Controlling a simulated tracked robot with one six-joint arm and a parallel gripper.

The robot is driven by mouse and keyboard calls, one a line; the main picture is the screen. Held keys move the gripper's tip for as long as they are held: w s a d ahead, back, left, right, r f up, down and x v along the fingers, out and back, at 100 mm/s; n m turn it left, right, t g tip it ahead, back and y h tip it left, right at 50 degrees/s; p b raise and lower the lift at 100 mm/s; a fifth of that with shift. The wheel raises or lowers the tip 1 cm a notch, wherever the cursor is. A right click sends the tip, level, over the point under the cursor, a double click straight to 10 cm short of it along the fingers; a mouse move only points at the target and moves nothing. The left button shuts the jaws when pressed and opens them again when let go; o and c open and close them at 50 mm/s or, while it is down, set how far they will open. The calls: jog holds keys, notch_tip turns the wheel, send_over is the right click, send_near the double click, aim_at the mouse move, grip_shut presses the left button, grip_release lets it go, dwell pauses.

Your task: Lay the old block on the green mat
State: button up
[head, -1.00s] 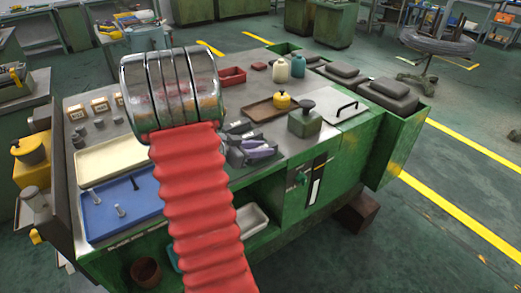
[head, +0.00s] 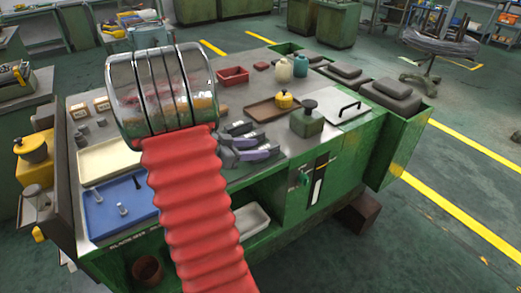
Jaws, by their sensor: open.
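My arm, with red bellows and a banded chrome joint, crosses the left part of the bench in the head view. I cannot tell for certain which piece is the old block. No green mat can be made out.
The green machine bench (head: 345,165) holds a cream tray (head: 105,160), a blue tray with bolts (head: 100,222), a brown tray (head: 262,112) with a yellow pot (head: 284,100), a red bin (head: 232,76) and a handled plate (head: 340,112).

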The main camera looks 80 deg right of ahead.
jog(key=v, duration=0.8)
jog(key=shift+w+a, duration=0.1)
jog(key=shift+w, duration=0.05)
dwell(0.5)
